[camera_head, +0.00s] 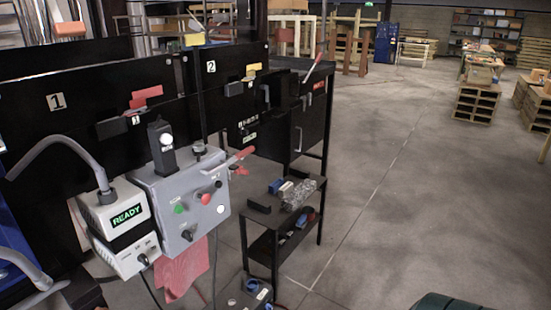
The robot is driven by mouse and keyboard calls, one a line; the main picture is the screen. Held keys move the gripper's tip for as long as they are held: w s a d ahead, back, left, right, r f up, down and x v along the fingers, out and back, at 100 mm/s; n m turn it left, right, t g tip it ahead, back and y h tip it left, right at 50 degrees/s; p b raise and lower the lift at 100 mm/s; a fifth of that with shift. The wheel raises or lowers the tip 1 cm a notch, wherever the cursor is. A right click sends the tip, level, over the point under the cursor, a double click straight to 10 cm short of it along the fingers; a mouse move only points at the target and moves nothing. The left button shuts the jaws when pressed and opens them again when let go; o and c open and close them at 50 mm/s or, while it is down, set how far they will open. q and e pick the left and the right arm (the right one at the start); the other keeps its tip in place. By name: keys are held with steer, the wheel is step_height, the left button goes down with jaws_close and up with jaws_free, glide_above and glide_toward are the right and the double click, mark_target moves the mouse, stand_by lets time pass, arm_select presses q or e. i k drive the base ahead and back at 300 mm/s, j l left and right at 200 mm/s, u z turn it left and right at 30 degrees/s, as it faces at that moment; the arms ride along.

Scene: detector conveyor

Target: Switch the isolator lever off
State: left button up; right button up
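A grey control box (186,204) stands at the left in the head view, with a green button, a red button and dark knobs on its sloped face. A red-handled lever (240,157) sticks out at its upper right side, tilted up to the right. Another lever with a red and pale handle (314,66) rises, tilted, on the dark cabinet (300,115) further back. No label that I can read tells which one is the isolator. Neither of my grippers is in view.
A white unit with a green READY display (126,215) stands left of the control box. Black conveyor panels (60,115) run behind it. A small black shelf (277,237) holds loose items. Red cloth (182,270) hangs below the box.

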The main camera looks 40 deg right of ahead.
mark_target(240, 154)
steer(key=z, duration=1.25)
